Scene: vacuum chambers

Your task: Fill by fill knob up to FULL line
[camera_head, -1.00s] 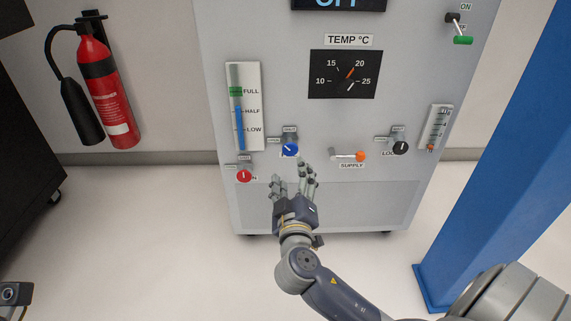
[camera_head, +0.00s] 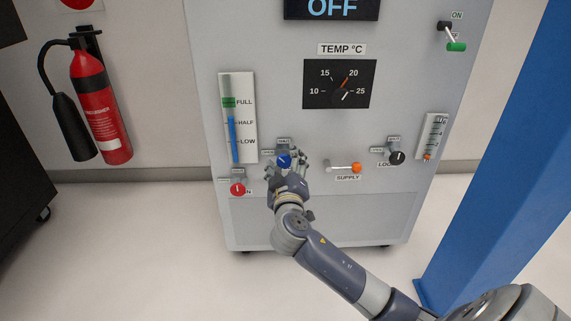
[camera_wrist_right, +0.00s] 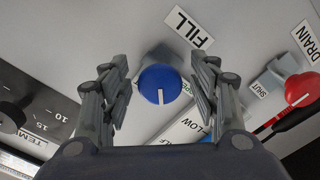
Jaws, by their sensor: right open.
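The blue fill knob (camera_head: 284,160) is on the lower front of the grey cabinet. It also shows in the right wrist view (camera_wrist_right: 160,84), below the FILL label (camera_wrist_right: 188,27), with a white pointer line. My right gripper (camera_head: 286,172) is open, its fingers on either side of the knob; I cannot tell whether they touch it. It also shows in the right wrist view (camera_wrist_right: 160,95). The level gauge (camera_head: 238,118) has FULL, HALF and LOW marks. Its blue column (camera_head: 233,138) ends between HALF and the green FULL band (camera_head: 229,102). My left gripper is not in view.
The red drain knob (camera_head: 238,189) is left of the fill knob. An orange-tipped supply lever (camera_head: 343,168) and a black knob (camera_head: 397,157) are to the right. A blue post (camera_head: 500,170) stands at right. A fire extinguisher (camera_head: 101,105) hangs at left.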

